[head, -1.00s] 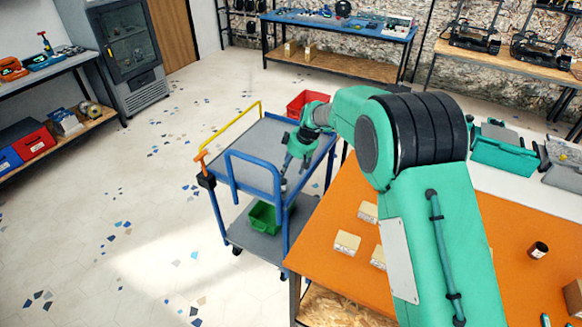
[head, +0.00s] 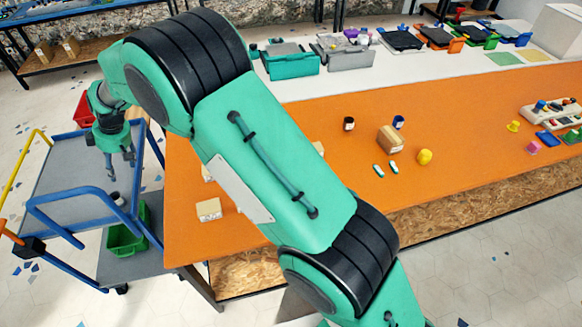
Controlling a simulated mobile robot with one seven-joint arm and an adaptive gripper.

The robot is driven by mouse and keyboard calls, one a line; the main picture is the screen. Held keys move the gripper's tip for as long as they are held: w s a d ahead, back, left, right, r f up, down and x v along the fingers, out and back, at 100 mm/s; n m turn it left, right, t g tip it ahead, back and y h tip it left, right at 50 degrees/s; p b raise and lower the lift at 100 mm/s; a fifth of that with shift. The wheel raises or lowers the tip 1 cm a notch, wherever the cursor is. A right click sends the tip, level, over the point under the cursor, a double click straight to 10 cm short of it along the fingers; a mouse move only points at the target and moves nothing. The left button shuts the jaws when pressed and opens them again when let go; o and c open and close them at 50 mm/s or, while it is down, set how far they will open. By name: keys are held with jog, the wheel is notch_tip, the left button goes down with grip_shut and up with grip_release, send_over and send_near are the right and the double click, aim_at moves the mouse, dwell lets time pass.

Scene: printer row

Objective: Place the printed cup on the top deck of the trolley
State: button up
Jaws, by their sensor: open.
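The trolley (head: 80,165) stands at the left in the head view, with a grey top deck, blue frame and a yellow rail. My gripper (head: 121,170) is over the right part of the top deck, pointing down, with its fingers apart and nothing between them. A small dark and pale round thing (head: 117,198) shows at the deck's near right corner, just below the fingertips and apart from them. It may be the printed cup, but it is too small to be sure.
The orange table (head: 290,105) holds a dark jar (head: 348,123), a blue jar (head: 398,122), a cardboard box (head: 390,138) and a yellow object (head: 424,157). A green bin (head: 126,238) sits on the trolley's lower shelf. My arm hides part of the table.

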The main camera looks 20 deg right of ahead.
jog(key=s+d+r+m+t, duration=0.1)
jog(key=s+d+r+m, duration=0.2)
jog(key=d+r, duration=0.95)
jog(key=s+d+r+m+t, duration=0.15)
jog(key=s+d+r, duration=0.25)
jog(key=d+r, duration=0.8)
jog(key=s+d+r+m+h, duration=0.1)
jog(key=s+d+r+m, duration=0.1)
jog(key=s+d, duration=0.6)
jog(key=s+d+r+m+h, duration=0.1)
jog(key=s+d+r+m, duration=0.3)
jog(key=d, duration=0.8)
jog(key=s+d+f+m+t+h, duration=0.1)
jog(key=s+d+f+m, duration=0.1)
jog(key=s+d, duration=0.5)
jog(key=s+d+f+m+h, duration=0.1)
jog(key=s+d, duration=0.6)
jog(key=s, duration=0.8)
notch_tip(320, 180, down, 3)
jog(key=shift+r+m+t, duration=0.1)
jog(key=shift+m+t, duration=0.25)
jog(key=shift+m, duration=0.4)
jog(key=shift+o, duration=0.3)
jog(key=shift+d, duration=0.1)
